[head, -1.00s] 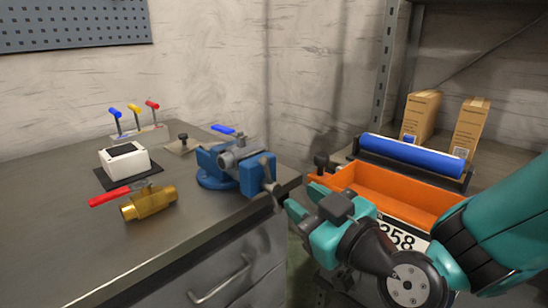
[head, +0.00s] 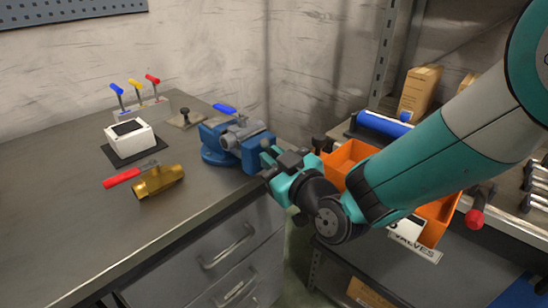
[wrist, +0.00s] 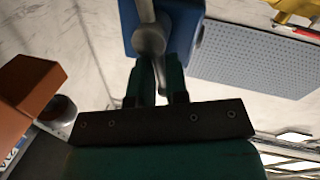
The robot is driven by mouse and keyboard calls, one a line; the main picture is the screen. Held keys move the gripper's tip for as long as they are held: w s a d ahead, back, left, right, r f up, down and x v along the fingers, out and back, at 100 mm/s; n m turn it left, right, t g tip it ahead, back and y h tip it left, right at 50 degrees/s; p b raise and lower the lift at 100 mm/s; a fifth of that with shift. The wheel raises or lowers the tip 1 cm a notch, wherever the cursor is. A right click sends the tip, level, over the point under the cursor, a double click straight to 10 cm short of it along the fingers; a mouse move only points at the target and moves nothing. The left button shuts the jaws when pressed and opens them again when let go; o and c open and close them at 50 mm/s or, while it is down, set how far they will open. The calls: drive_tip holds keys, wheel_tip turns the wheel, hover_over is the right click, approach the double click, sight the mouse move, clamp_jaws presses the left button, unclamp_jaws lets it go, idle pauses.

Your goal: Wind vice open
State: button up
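Whether the fingers press on the handle is not clear.
The workbench (head: 60,215) also holds a brass valve with a red lever (head: 160,180), a white box (head: 130,137) and three coloured levers (head: 135,95). An orange bin (head: 345,158) and blue roller (head: 383,124) are just right of my gripper, beside my arm.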

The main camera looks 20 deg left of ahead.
clamp_jaws()
drive_tip(key=shift+w+d+r+m+g+h+p, duration=0.15)
drive_tip(key=shift+w+m+p, duration=0.1)
drive_tip(key=shift+m, duration=0.65)
drive_tip(key=shift+w+d+f+m+g+h+p, duration=0.1)
drive_tip(key=shift+w+m+h, duration=0.15)
drive_tip(key=shift+m, duration=0.65)
drive_tip(key=shift+w+d+r+m+g+h+p, duration=0.15)
drive_tip(key=shift+w+m+p, duration=0.1)
drive_tip(key=shift+m, duration=0.65)
drive_tip(key=shift+a, duration=0.1)
drive_tip(key=o, duration=0.5)
unclamp_jaws()
drive_tip(key=shift+f, duration=0.1)
drive_tip(key=shift+o, duration=0.2)
